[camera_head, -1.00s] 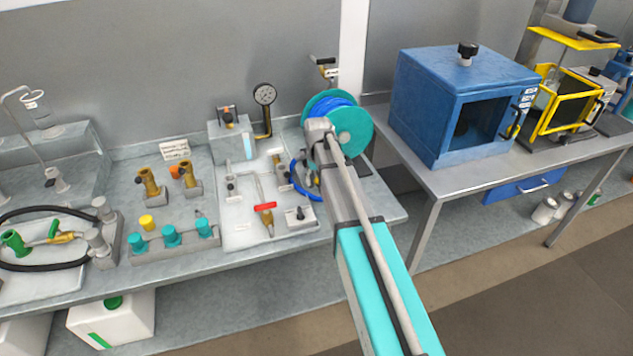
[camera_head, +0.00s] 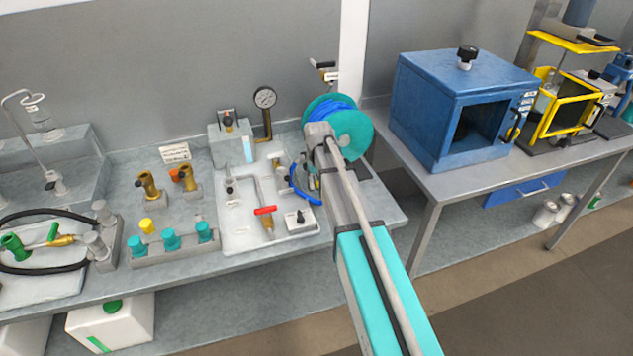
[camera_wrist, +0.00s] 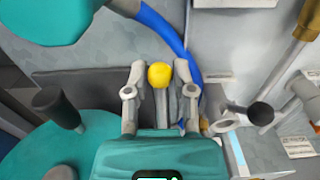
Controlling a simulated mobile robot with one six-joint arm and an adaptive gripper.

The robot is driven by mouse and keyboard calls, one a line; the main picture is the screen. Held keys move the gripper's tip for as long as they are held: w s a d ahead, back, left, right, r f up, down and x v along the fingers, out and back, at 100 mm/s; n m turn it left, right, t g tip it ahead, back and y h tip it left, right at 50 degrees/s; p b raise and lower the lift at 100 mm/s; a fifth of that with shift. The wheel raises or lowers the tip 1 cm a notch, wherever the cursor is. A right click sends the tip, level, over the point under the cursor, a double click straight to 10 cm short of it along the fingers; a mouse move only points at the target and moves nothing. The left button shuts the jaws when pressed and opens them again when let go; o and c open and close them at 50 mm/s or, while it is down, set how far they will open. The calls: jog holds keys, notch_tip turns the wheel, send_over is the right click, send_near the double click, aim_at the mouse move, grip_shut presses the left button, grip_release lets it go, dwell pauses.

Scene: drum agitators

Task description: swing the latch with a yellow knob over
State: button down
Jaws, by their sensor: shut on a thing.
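In the wrist view, the latch's round yellow knob (camera_wrist: 159,75) sits between the two grey fingers of my gripper (camera_wrist: 161,68). The fingers are shut on it. A short grey stem runs down from the knob toward my gripper's teal body. The rest of the latch is hidden behind the gripper. In the head view, my arm reaches to the teal reel at the bench's right end, and the knob and fingers cannot be made out there.
A teal reel (camera_head: 352,140) with blue hose stands by my wrist. A gauge (camera_head: 265,98) and a white tray (camera_head: 240,238) with a red-handled valve (camera_head: 265,211) are to the left. A blue oven (camera_head: 425,105) stands on the right table. A black-knobbed handle (camera_wrist: 260,114) is right of my fingers.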

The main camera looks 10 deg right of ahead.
aim_at(318, 182)
jog(key=shift+r, duration=0.1)
dwell(0.4)
jog(key=shift+s+r+p, duration=0.15)
jog(key=shift+r+p, duration=0.5)
jog(key=shift+p, duration=0.05)
jog(key=shift+s+r+p, duration=0.15)
jog(key=shift+r+p, duration=0.45)
jog(key=shift+p, duration=0.1)
jog(key=shift+r, duration=0.1)
jog(key=shift+w+r+p, duration=0.2)
jog(key=shift+r+p, duration=1.35)
jog(key=shift+p, duration=0.1)
